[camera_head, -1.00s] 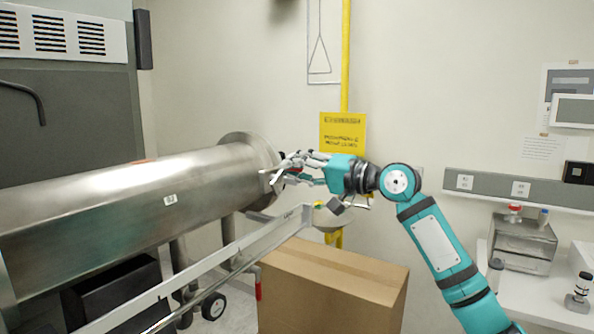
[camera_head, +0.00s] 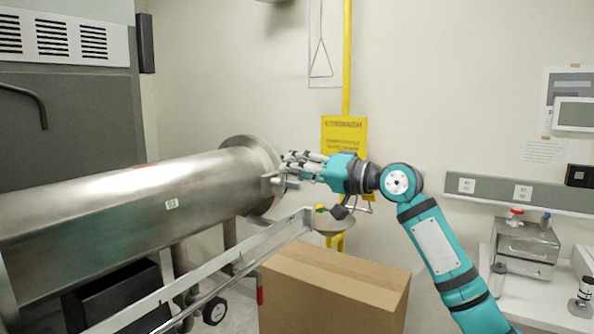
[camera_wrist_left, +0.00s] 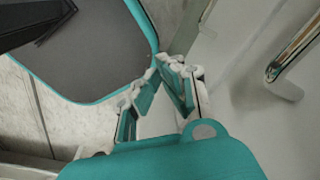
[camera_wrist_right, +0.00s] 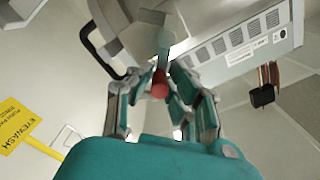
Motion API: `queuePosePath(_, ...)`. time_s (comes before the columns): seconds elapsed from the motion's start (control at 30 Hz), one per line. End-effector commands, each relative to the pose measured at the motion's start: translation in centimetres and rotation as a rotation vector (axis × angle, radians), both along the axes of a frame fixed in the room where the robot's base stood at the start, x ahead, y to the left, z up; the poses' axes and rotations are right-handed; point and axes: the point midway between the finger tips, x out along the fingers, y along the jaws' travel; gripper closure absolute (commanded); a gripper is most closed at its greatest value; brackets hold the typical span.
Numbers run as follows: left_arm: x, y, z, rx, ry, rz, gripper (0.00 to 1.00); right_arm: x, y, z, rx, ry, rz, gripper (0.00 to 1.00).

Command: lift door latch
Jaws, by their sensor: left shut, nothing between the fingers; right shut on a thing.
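The door latch shows in the right wrist view as a grey lever (camera_wrist_right: 166,42) with a red tip (camera_wrist_right: 158,85). It sits at the round end of a steel cylinder (camera_head: 120,205). My right gripper (camera_head: 290,166) is at that end in the head view, its fingers shut on the latch. The right wrist view shows the fingers (camera_wrist_right: 157,78) around the red tip, which is partly hidden by them. My left gripper is outside the head view. In the left wrist view its fingers (camera_wrist_left: 163,75) are shut and empty.
A metal rail (camera_head: 240,255) runs below the cylinder. A cardboard box (camera_head: 330,290) stands under my right arm. An eyewash bowl (camera_head: 335,225) with a yellow pipe (camera_head: 347,60) and sign (camera_head: 344,133) is behind. A counter (camera_head: 535,300) is at the right.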

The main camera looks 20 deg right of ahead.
Motion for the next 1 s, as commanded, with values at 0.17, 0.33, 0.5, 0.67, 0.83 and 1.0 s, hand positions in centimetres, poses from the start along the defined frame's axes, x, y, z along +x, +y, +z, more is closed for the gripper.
queuePosePath(0.17, 0.00, 0.01, 0.03, 0.000, 0.000, 0.000, 1.00, -0.29, 0.08, 0.97, -0.030, -0.048, -0.001, 1.00)
queuePosePath(0.33, 0.00, 0.01, 0.00, 0.000, 0.000, 0.000, 1.00, -0.38, 0.21, 1.04, -0.063, -0.074, 0.000, 1.00)
queuePosePath(0.5, 0.00, 0.01, -0.02, 0.000, 0.000, 0.000, 1.00, -0.45, 0.31, 1.08, -0.092, -0.095, 0.000, 1.00)
queuePosePath(0.67, 0.01, 0.01, -0.04, 0.000, 0.000, 0.000, 1.00, -0.51, 0.39, 1.10, -0.113, -0.112, 0.000, 1.00)
queuePosePath(0.83, 0.01, 0.01, -0.06, 0.000, 0.000, 0.000, 1.00, -0.55, 0.47, 1.11, -0.133, -0.126, -0.001, 1.00)
queuePosePath(1.0, 0.01, 0.01, -0.08, 0.000, 0.000, 0.000, 1.00, -0.58, 0.54, 1.11, -0.147, -0.136, 0.000, 1.00)
